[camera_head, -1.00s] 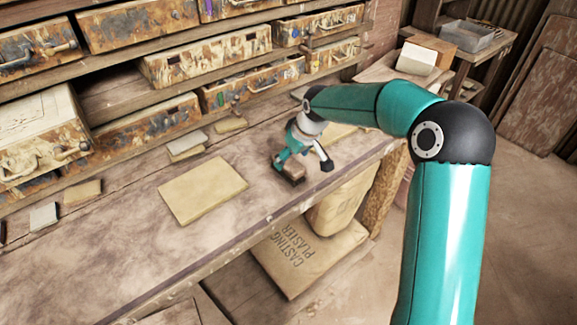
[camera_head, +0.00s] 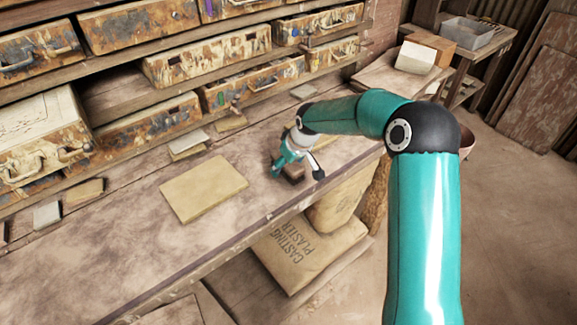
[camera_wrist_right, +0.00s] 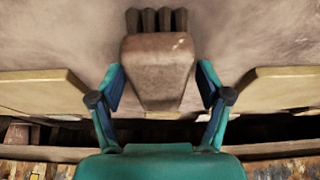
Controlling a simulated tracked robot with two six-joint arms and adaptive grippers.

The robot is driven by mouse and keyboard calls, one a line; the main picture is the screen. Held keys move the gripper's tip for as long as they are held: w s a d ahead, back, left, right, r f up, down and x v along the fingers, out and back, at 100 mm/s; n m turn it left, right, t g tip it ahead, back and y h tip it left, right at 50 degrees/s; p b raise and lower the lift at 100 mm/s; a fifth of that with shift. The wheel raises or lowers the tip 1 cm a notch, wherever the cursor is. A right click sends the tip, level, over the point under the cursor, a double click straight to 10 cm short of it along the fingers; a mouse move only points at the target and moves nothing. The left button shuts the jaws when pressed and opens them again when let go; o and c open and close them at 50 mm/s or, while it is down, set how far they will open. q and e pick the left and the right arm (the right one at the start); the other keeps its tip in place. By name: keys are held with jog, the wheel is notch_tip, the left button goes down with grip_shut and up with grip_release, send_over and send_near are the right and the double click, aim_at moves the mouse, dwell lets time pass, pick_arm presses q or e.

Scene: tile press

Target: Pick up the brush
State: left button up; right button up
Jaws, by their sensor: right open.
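The brush (camera_head: 293,173) is a small brown block lying on the workbench near its front edge, partly hidden by my right gripper in the head view. In the right wrist view the brush (camera_wrist_right: 158,68) shows a tapered brown body with several dark tufts at its far end. My right gripper (camera_head: 297,171) is over the brush with its fingers spread. In the right wrist view my right gripper (camera_wrist_right: 161,86) is open, one finger on each side of the brush, with small gaps visible on both sides. My left gripper is not in view.
A flat tan board (camera_head: 203,188) lies on the workbench (camera_head: 95,245) left of the brush. Small tiles (camera_head: 187,142) lie near the drawers (camera_head: 207,57) behind. Bags of casting plaster (camera_head: 308,250) are below the bench. The bench's front edge is close to the brush.

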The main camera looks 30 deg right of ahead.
jog(key=shift+f, duration=0.2)
dwell(0.4)
jog(key=c, duration=1.3)
